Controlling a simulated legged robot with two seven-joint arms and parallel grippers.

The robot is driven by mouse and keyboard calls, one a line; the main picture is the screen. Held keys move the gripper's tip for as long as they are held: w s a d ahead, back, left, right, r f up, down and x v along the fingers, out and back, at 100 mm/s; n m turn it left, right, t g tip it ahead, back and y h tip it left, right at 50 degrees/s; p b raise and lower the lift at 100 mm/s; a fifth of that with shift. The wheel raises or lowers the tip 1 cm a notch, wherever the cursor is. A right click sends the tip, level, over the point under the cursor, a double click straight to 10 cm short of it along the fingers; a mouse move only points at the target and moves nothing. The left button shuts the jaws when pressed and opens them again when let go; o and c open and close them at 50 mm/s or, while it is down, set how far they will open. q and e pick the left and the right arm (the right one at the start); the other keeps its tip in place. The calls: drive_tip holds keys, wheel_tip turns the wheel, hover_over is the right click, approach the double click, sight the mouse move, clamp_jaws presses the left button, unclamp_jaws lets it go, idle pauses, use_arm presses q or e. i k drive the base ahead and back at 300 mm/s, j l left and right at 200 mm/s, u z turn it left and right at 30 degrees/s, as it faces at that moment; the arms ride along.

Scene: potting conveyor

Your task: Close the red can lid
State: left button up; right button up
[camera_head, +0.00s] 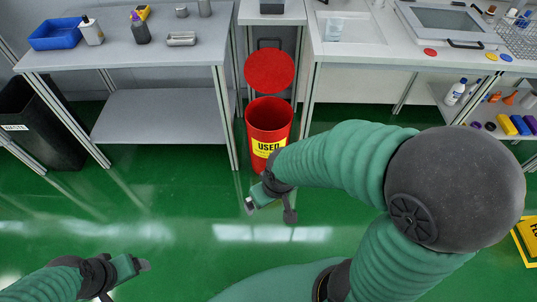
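A red can (268,121) with a yellow "USED" label stands on the green floor in the gap between two benches. Its round red lid (269,71) is open, tilted up behind the can's mouth. My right gripper (270,211) hangs in front of and below the can, apart from it, with its two fingers spread and nothing seen between them. The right forearm covers part of the can's lower right side. My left gripper (128,279) is low at the left, far from the can; its finger gap is not clear.
The left bench (130,62) holds a blue bin (56,34), bottles and metal parts. The right bench (365,55) holds a tray and discs. A black waste bin (45,130) stands at far left. The floor before the can is clear.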

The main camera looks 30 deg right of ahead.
sight(267, 69)
drive_tip(key=i+l, duration=0.15)
drive_tip(key=l, duration=0.2)
drive_tip(key=i+l+z, duration=0.1)
drive_tip(key=l, duration=0.25)
drive_tip(key=i+l, duration=0.25)
drive_tip(key=l+z, duration=0.05)
drive_tip(key=l, duration=0.1)
